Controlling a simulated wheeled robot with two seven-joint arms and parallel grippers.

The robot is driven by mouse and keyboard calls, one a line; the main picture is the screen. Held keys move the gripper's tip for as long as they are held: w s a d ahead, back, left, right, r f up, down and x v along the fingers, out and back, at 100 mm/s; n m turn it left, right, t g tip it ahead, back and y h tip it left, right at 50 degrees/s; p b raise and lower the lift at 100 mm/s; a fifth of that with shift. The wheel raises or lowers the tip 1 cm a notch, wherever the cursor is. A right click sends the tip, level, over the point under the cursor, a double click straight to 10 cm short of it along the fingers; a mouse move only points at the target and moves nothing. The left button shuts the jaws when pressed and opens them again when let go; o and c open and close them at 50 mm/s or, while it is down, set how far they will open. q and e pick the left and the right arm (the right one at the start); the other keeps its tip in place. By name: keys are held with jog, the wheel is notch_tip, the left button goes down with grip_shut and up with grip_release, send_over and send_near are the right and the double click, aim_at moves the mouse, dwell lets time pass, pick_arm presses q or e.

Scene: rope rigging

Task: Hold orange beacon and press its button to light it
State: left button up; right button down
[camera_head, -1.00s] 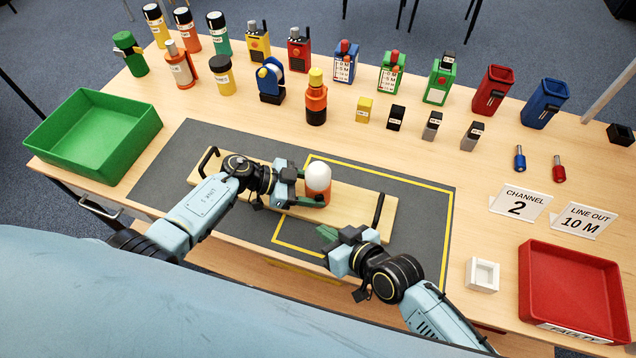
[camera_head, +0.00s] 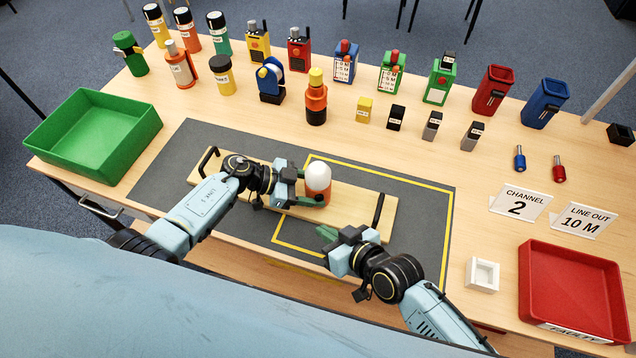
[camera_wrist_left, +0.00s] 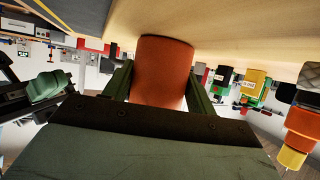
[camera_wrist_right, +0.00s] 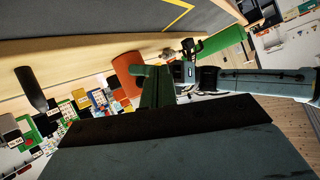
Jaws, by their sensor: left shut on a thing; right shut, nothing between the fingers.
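The orange beacon (camera_head: 318,193) has an orange body and a white dome (camera_head: 318,176). It stands upright at the wooden board, and its dome looks plain white. My left gripper (camera_head: 306,197) is shut around the orange body from the left. In the left wrist view the orange body (camera_wrist_left: 163,72) sits between both fingers. My right gripper (camera_head: 327,233) is shut and empty, just in front of the beacon. In the right wrist view its closed fingertips (camera_wrist_right: 155,75) overlap the orange body (camera_wrist_right: 126,74); I cannot tell whether they touch. No button is visible.
The wooden board (camera_head: 350,207) with black handles lies on a dark mat (camera_head: 420,215) with yellow lines. A green tray (camera_head: 95,135) stands left, a red tray (camera_head: 575,290) right, with a white holder (camera_head: 482,275) beside it. Several radios, canisters and blocks line the back.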

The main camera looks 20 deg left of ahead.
aim_at(319, 197)
jog(key=shift+s, duration=0.5)
jog(key=shift+s+d, duration=0.3)
jog(key=shift+s, duration=0.55)
jog(key=shift+s+d+f, duration=0.1)
jog(key=shift+s+d, duration=0.3)
jog(key=shift+s, duration=0.05)
jog(key=shift+w, duration=0.15)
jog(key=shift+w+a, duration=0.55)
jog(key=shift+w, duration=0.8)
jog(key=shift+w+a, duration=0.55)
jog(key=shift+w, duration=0.75)
jog(key=shift+w+a, duration=0.55)
jog(key=shift+w, duration=0.8)
jog(key=shift+w+a, duration=0.15)
jog(key=shift+w, duration=0.25)
